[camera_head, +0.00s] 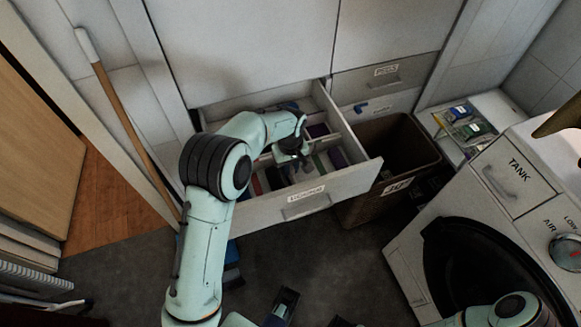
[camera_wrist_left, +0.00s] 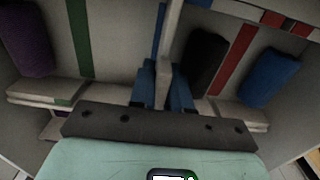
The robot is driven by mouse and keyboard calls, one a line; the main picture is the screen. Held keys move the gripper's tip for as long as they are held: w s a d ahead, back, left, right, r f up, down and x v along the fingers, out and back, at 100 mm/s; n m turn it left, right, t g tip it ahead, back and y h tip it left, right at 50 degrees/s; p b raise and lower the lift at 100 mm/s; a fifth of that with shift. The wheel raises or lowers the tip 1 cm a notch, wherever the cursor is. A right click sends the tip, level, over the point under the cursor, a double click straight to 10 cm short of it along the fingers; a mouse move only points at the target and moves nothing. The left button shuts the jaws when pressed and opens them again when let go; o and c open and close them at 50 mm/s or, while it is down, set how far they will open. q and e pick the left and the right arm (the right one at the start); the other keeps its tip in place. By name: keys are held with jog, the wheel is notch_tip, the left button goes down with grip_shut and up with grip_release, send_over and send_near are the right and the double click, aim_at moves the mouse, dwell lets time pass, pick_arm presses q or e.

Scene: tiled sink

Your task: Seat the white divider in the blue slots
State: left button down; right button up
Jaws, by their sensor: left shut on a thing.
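My left gripper (camera_head: 291,153) reaches down into the open drawer (camera_head: 262,214). In the left wrist view its blue fingers (camera_wrist_left: 164,92) are shut on the white divider (camera_wrist_left: 167,68), a thin panel that stands on edge between them. A narrow blue strip (camera_wrist_left: 159,32), apparently slot marking, runs beside the divider on its left. Whether the divider sits in the slots cannot be told. In the head view my arm and gripper hide most of the divider. My right gripper is not clearly in view.
Green (camera_wrist_left: 80,40) and red (camera_wrist_left: 234,60) strips mark the drawer floor. Purple (camera_wrist_left: 26,40), black (camera_wrist_left: 207,60) and blue (camera_wrist_left: 268,76) rolled items lie nearby. A brown bin (camera_head: 405,150) stands right of the drawer, near a white TANK machine (camera_head: 510,185).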

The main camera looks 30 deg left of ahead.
pick_arm(q)
jog(key=shift+f, duration=0.15)
jog(key=c, duration=1.1)
grip_release()
notch_tip(320, 180, up, 12)
jog(key=shift+r+p, duration=0.15)
jog(key=shift+p, duration=0.85)
